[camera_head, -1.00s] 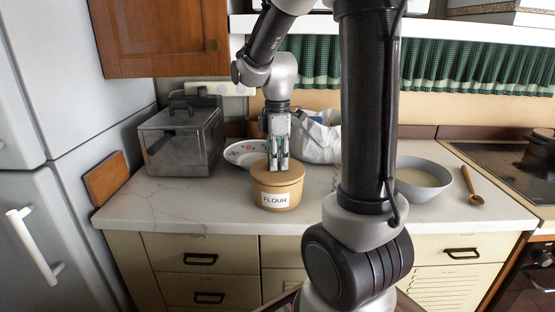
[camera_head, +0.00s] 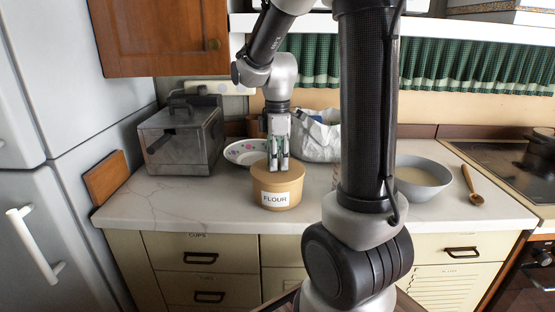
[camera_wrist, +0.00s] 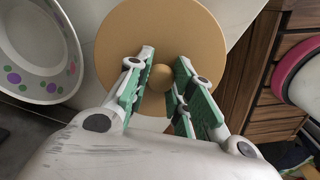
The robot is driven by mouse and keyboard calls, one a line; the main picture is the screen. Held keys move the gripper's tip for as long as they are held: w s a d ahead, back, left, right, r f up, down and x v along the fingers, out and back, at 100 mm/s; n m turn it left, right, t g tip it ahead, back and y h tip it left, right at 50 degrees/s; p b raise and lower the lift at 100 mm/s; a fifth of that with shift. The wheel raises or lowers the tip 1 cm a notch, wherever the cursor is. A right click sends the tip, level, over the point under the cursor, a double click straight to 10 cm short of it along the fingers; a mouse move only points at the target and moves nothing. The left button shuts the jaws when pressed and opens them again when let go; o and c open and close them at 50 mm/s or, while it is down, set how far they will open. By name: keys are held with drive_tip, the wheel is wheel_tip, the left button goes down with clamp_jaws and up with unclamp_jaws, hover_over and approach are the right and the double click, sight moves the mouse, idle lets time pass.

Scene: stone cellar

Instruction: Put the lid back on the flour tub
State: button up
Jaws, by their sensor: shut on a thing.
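The tan flour tub (camera_head: 292,197) stands on the counter with a white FLOUR label facing me. Its round tan lid (camera_head: 260,174) lies level over the tub's mouth; I cannot tell if it is fully seated. My gripper (camera_head: 279,168) points straight down over the lid. In the wrist view the lid (camera_wrist: 120,40) is a wide disc with a round knob (camera_wrist: 161,77) at its middle. My gripper's green-padded fingers (camera_wrist: 160,85) are on either side of the knob, shut on it. The lid hides the tub's inside.
A patterned plate (camera_head: 238,151) and a white bag (camera_head: 318,140) stand behind the tub. A grey metal box (camera_head: 180,140) is at left. The counter (camera_head: 180,205) is clear at front left.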

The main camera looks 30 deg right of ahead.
drive_tip(key=o, duration=0.9)
drive_tip(key=shift+o, duration=0.3)
drive_tip(key=o, duration=0.4)
drive_tip(key=shift+r, duration=0.15)
drive_tip(key=shift+r, duration=3.4)
clamp_jaws()
